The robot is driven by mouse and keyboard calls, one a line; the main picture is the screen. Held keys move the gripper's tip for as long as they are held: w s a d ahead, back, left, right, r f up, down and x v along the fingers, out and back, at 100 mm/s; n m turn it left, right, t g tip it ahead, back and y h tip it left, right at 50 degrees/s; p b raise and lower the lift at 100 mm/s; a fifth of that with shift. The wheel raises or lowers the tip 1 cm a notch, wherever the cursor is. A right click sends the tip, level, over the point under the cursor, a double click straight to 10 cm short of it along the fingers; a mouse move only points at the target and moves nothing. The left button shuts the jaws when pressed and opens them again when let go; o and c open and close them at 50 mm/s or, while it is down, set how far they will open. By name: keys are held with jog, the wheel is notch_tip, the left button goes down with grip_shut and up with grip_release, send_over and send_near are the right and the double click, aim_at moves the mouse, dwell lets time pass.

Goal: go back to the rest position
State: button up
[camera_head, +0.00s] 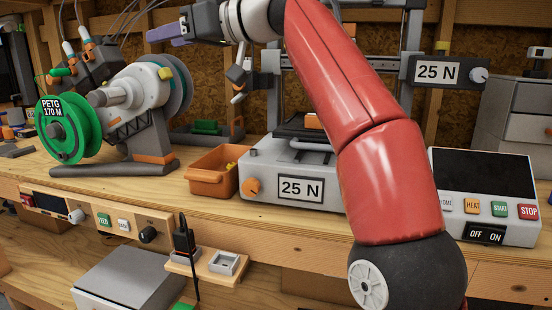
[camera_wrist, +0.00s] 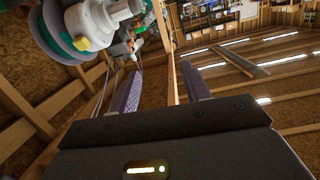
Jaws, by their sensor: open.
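My gripper (camera_head: 160,33) is raised at the upper left of the head view, above and behind the green spool and its holder. Its purple-grey fingers point left. In the wrist view the two fingers (camera_wrist: 160,85) stand apart with nothing between them, so it is open and empty. My red arm crosses the middle of the head view and hides part of the printer behind it.
A green PETG spool (camera_head: 62,130) sits on a holder at the left. An orange bin (camera_head: 212,180) stands beside the printer base (camera_head: 270,170). A control panel (camera_head: 485,185) is at the right. A wooden bench (camera_head: 110,190) carries them. Cables hang near my gripper.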

jog(key=s+d+f+m+t+h, duration=0.25)
jog(key=d+f+m+h, duration=0.2)
jog(key=d+f, duration=0.4)
jog(key=s+d+f+m+t+h, duration=0.1)
jog(key=s+d+f+m+h, duration=0.4)
jog(key=f, duration=0.7)
jog(key=s+d+f+m+g+h, duration=0.1)
jog(key=s+d+f+h, duration=0.1)
jog(key=s+d+f, duration=0.3)
jog(key=s+d+f+m+h, duration=0.2)
jog(key=s+d+f, duration=0.3)
jog(key=f, duration=0.7)
jog(key=s+d+f+m+g+h, duration=0.1)
jog(key=s+d+f+h, duration=0.1)
jog(key=s+d+f, duration=0.4)
notch_tip(320, 180, down, 2)
jog(key=d, duration=0.2)
jog(key=shift+d+f+g, duration=0.2)
jog(key=shift+d+g, duration=0.15)
